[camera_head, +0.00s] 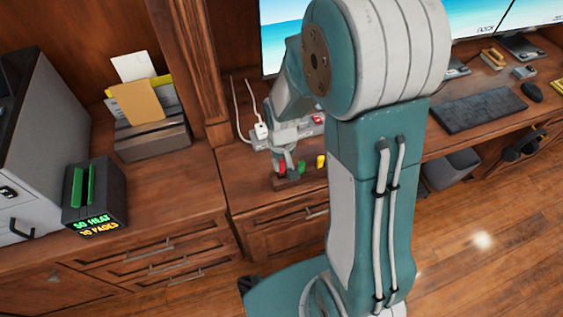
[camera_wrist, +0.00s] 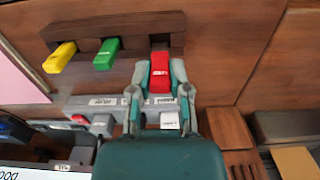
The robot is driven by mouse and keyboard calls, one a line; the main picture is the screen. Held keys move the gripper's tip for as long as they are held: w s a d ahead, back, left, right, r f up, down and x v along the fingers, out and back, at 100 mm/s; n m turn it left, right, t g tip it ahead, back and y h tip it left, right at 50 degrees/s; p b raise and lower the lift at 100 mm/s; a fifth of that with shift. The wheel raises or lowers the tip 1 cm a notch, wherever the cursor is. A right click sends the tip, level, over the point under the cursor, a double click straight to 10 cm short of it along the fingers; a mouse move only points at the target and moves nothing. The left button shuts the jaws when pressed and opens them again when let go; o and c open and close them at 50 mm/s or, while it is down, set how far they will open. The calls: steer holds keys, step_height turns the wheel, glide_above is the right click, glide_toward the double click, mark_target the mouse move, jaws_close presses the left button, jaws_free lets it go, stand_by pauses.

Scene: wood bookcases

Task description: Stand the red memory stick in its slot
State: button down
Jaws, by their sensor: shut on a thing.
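The red memory stick (camera_wrist: 159,80) is upright between the two fingertips of my gripper (camera_wrist: 160,68) in the wrist view. Its far end is at the end position of a dark wooden holder (camera_wrist: 130,24); how deep it sits there I cannot tell. A green stick (camera_wrist: 106,54) and a yellow stick (camera_wrist: 60,57) stand in the same holder, in a row beside the red one. In the head view my gripper (camera_head: 283,162) is over the holder (camera_head: 287,183) on the desk, with the yellow stick (camera_head: 320,161) to its right.
A power strip (camera_head: 262,140) with a white plug and cables lies behind the holder. A wooden post (camera_head: 192,60) rises to the left. A black box with green text (camera_head: 95,200) and a letter rack (camera_head: 152,138) stand left. A keyboard (camera_head: 480,109) lies right.

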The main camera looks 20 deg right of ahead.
mark_target(282, 175)
steer(key=shift+f, duration=1.6)
steer(key=c, duration=0.5)
jaws_free()
steer(key=shift+r, duration=0.1)
step_height(282, 175, up, 12)
steer(key=shift+f, duration=0.15)
stand_by(0.4)
steer(key=s+r+t, duration=0.5)
steer(key=s+r, duration=0.9)
steer(key=r, duration=0.1)
steer(key=shift+r+t, duration=0.25)
steer(key=shift+t, duration=0.05)
